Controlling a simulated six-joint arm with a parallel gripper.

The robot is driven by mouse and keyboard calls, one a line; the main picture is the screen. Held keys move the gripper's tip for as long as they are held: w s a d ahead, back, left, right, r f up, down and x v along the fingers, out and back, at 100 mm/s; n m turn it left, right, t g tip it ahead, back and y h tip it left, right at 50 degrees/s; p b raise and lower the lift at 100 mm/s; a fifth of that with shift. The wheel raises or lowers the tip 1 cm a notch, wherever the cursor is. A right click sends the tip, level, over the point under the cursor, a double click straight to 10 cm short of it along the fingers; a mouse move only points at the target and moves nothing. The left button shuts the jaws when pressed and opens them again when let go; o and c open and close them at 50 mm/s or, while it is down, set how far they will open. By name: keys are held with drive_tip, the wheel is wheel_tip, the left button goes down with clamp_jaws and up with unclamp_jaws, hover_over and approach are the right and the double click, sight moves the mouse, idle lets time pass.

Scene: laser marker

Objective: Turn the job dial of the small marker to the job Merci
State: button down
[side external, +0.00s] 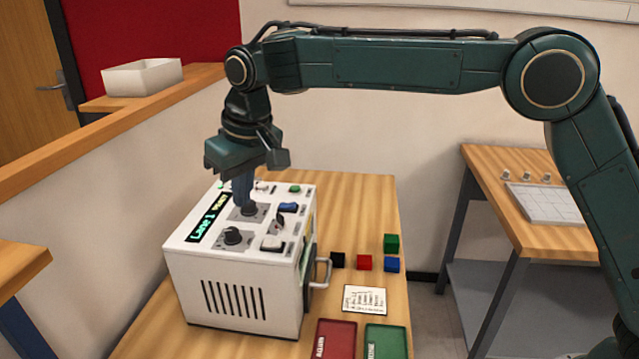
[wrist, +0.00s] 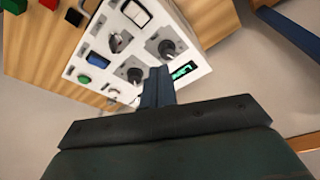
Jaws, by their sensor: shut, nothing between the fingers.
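The small marker (side external: 235,290) is a white box with a sloped control panel on the wooden table. Its display (side external: 209,218) reads "Lane 1" in cyan, with small yellow text beside it. Two black dials sit on grey plates: a near dial (side external: 233,236) and a far dial (side external: 249,209). My gripper (side external: 243,200) points down, fingers shut, with its tips at the far dial. In the wrist view, the fingertips (wrist: 159,72) are close beside the far dial (wrist: 134,75); I cannot tell whether they touch it. The near dial (wrist: 167,48) is clear of them. Dial labels are too small to read.
The panel also has a blue switch (side external: 288,207), a white rocker (side external: 272,244) and a green button (side external: 295,188). A door handle (side external: 322,272) sticks out. Coloured cubes (side external: 364,262), a written card (side external: 364,298), a red tray (side external: 336,338) and a green tray (side external: 386,341) lie to the right.

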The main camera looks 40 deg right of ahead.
drive_tip(key=shift+f, duration=0.1)
drive_tip(key=shift+f, duration=3.4)
drive_tip(key=shift+w+a, duration=0.1)
drive_tip(key=shift+s+a, duration=0.3)
drive_tip(key=shift+a, duration=0.35)
drive_tip(key=shift+a, duration=0.35)
drive_tip(key=shift+s, duration=0.35)
drive_tip(key=shift+r, duration=0.1)
drive_tip(key=shift+r, duration=2.95)
